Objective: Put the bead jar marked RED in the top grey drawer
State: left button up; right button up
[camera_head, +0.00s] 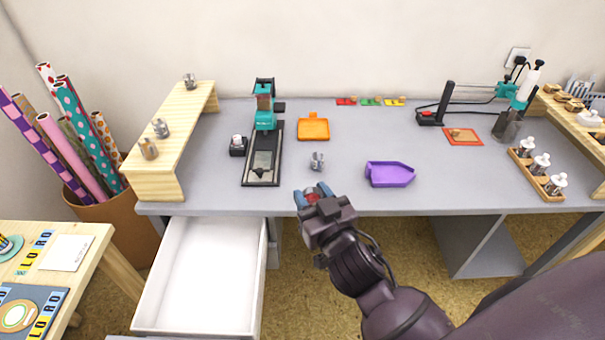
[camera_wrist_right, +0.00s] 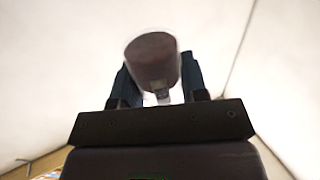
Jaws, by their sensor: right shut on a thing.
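My right gripper (camera_head: 312,195) is shut on a small jar with red showing between the fingers (camera_head: 313,197), held above the floor in front of the desk's front edge. In the right wrist view the jar shows as a dark brownish round end (camera_wrist_right: 152,60) between the fingers; its label cannot be read. The grey drawer (camera_head: 264,270) under the desk's left part is pulled open; its white inside looks empty. It lies left of and below my right gripper. My left gripper is not in view.
A small jar (camera_head: 317,161) stands on the grey desk (camera_head: 330,208) near a purple tray (camera_head: 389,175). More small jars stand on a wooden riser (camera_head: 170,135) at left. A teal press (camera_head: 264,120) and an orange tray (camera_head: 313,130) stand behind. Wrapping rolls (camera_head: 85,150) fill a bin at left.

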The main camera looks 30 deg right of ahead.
pick_arm(q)
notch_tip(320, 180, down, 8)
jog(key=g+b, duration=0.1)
jog(key=b, duration=0.7)
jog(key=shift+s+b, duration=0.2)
jog(key=shift+b, duration=0.15)
pick_arm(e)
notch_tip(320, 180, down, 15)
jog(key=w+m+g+h, duration=0.1)
jog(key=m+g+h, duration=0.2)
jog(key=m+h, duration=0.3)
jog(key=h, duration=0.3)
jog(key=shift+r+m+h, duration=0.2)
jog(key=shift+m+h, duration=0.1)
jog(key=shift+h, duration=0.1)
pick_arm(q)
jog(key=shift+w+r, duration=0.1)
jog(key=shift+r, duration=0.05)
pick_arm(e)
jog(key=shift+d+r, duration=0.1)
jog(key=shift+r, duration=0.05)
